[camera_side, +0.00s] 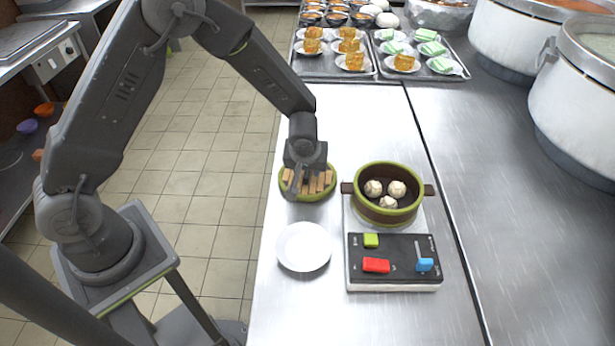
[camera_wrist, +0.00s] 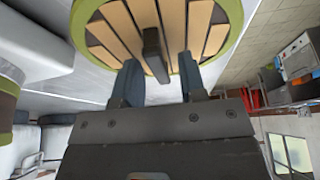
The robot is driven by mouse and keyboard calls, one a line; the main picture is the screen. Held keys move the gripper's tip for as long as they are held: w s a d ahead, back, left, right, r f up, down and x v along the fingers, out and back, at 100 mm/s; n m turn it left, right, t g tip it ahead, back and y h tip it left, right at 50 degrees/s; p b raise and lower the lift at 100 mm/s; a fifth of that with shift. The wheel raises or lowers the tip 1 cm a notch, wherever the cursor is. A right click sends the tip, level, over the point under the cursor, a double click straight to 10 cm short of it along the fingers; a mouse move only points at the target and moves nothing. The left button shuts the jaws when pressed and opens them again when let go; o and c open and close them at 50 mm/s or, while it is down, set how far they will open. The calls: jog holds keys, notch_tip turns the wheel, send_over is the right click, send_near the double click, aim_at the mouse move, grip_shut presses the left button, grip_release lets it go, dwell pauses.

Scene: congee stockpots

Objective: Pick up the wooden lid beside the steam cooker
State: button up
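The wooden lid (camera_side: 318,194) is round, with tan slats and a green rim. In the side view it lies on the steel counter, just left of the steam cooker (camera_side: 389,216), a green-rimmed brown pot holding a few white buns. My gripper (camera_side: 297,186) is over the lid and hides part of its slats. In the wrist view the lid (camera_wrist: 207,30) fills the top, with a dark bar handle (camera_wrist: 155,52) across its middle. My gripper (camera_wrist: 160,66) is open there, its fingers on either side of the handle, with gaps showing.
A white plate (camera_side: 304,247) sits in front of the lid. A control panel (camera_side: 395,262) with green, red and blue controls is in front of the cooker. Trays of food (camera_side: 330,66) stand at the back and large stockpots (camera_side: 572,105) at the right. The counter's front is clear.

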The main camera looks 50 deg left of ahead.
grip_shut()
jog(key=shift+r, duration=0.1)
